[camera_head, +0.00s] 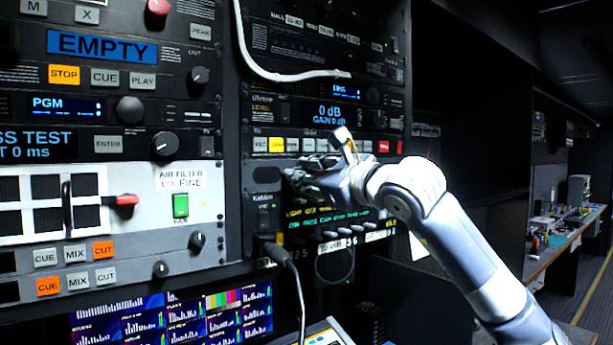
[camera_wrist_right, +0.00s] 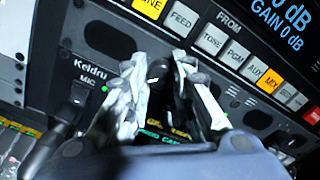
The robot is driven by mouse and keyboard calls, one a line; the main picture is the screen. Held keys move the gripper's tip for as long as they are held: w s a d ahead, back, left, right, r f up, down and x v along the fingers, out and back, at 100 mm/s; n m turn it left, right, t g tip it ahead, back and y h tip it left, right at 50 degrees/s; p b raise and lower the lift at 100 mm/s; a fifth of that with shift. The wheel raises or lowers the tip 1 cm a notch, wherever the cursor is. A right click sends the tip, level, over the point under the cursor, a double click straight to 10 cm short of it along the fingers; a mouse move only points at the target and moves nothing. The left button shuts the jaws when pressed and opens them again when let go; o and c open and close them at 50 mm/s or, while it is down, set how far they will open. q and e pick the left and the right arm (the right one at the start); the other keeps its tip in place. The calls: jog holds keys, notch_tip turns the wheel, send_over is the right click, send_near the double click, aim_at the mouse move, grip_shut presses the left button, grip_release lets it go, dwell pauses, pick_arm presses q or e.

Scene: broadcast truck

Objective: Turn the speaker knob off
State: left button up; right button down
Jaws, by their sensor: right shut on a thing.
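My right gripper (camera_head: 298,180) reaches in from the right and is at the rack panel, below the row of white, yellow and red buttons. In the right wrist view its fingers (camera_wrist_right: 160,85) are closed around a small dark knob (camera_wrist_right: 159,72) on the panel marked Keldru. The fingers cover most of the knob, and I cannot read a speaker label or its setting. In the head view the gripper hides the knob. My left gripper is not in view.
A white cable (camera_head: 270,72) loops above. More dark knobs (camera_wrist_right: 257,118) sit to the right of the fingers. The aisle at the right has a side desk (camera_head: 560,250).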

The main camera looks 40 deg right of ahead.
dwell(0.4)
jog(key=c, duration=1.3)
grip_release()
jog(key=shift+c, duration=0.2)
jog(key=shift+s, duration=0.1)
jog(key=s+a, duration=0.1)
jog(key=s, duration=1.1)
jog(key=shift+a, duration=0.35)
jog(key=shift+w+f, duration=0.1)
jog(key=shift+w, duration=0.05)
